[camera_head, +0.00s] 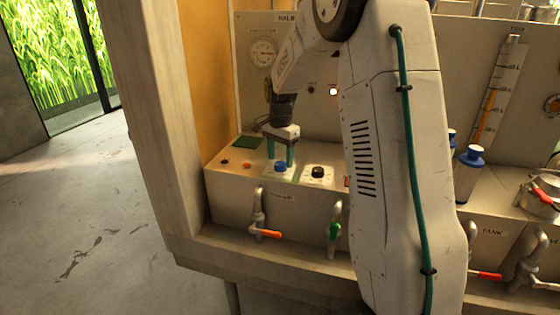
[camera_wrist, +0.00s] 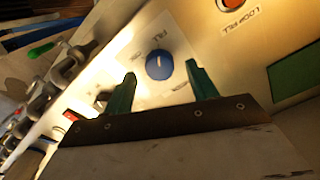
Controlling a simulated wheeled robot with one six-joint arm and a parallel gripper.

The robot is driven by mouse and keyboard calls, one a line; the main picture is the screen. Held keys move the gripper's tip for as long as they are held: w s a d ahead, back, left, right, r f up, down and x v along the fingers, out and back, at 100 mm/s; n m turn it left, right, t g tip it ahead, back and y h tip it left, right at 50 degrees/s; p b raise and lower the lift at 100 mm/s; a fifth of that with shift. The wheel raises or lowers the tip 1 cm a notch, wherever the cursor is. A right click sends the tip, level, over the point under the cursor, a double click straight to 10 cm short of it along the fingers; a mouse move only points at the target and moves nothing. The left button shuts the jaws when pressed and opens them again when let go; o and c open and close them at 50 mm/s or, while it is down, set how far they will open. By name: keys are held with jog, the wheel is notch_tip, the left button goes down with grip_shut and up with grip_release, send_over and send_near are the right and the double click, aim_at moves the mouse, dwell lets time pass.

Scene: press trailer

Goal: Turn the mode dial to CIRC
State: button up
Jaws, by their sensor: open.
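The blue round dial (camera_head: 281,167) sits on the sloped top of the control box, on a white label plate. In the wrist view the blue dial (camera_wrist: 159,66) shows a short white pointer mark, which lies toward the printed word that looks like FILL. Other words around it are too blurred to read surely. My gripper (camera_head: 280,160) is open and points down over the dial. In the wrist view the green fingers of my gripper (camera_wrist: 160,72) stand on either side of the dial with visible gaps; contact cannot be told.
A black knob (camera_head: 318,172) is right of the dial. Taps with orange (camera_head: 266,234) and green (camera_head: 334,231) handles project from the box front. A blue-capped bottle (camera_head: 470,168) stands right of my arm.

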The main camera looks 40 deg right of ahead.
jog(key=shift+f, duration=0.9)
jog(key=c, duration=1)
jog(key=shift+n, duration=0.3)
jog(key=n, duration=0.6)
jog(key=shift+s, duration=0.1)
jog(key=n, duration=0.3)
jog(key=shift+n, duration=2.1)
